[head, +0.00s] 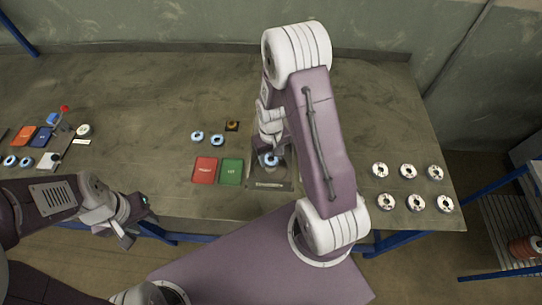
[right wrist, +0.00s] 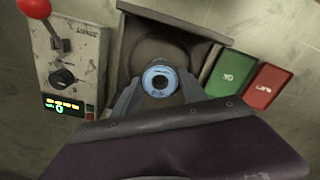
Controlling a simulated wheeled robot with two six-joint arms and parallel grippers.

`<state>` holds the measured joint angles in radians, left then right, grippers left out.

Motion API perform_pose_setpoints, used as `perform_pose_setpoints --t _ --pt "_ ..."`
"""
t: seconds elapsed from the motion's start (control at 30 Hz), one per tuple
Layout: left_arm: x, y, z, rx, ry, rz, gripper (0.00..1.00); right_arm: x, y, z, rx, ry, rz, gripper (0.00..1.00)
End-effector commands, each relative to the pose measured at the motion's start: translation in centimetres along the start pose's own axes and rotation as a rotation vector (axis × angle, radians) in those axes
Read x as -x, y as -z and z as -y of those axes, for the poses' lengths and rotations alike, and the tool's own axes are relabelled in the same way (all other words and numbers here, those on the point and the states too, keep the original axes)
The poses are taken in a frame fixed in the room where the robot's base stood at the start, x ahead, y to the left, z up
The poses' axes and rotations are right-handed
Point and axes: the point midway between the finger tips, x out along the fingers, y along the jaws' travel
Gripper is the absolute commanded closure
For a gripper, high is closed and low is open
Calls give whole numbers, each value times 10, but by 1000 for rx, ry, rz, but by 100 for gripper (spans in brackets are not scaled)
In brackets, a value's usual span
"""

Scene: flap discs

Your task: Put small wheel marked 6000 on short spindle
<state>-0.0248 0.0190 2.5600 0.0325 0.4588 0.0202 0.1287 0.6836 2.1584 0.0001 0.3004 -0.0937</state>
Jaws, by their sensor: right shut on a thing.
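My right gripper (head: 270,163) is shut on a small wheel with a blue face (right wrist: 160,81), and the wheel also shows in the head view (head: 270,159). In the right wrist view the wheel sits between the two fingertips, face to the camera, with a dark hole in its middle. Its marking is too small to read. It is over a grey station (right wrist: 205,45) with a dark round part behind the wheel. No spindle can be made out there; the wheel and fingers hide that spot. My left gripper (head: 135,222) appears open and empty near the table's front edge.
Red (head: 205,170) and green (head: 231,171) plates lie left of the station. Two blue-faced wheels (head: 197,136) (head: 217,140) lie behind them. Several pale discs (head: 408,171) stand at the right. A panel with a red-knobbed lever (right wrist: 62,70) shows in the wrist view.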

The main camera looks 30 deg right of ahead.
Motion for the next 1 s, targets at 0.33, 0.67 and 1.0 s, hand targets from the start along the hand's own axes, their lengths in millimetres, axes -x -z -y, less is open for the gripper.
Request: perform_pose_setpoints --t 0.33,0.67,1.0 --pt "-2 0 0 0 0 0 64 -2 0 0 0 0 0 93" --pt "-10 -1 0 0 0 0 64 -13 0 0 0 0 0 93" --pt "-17 -2 0 0 0 0 64 -23 1 0 0 0 -1 93"
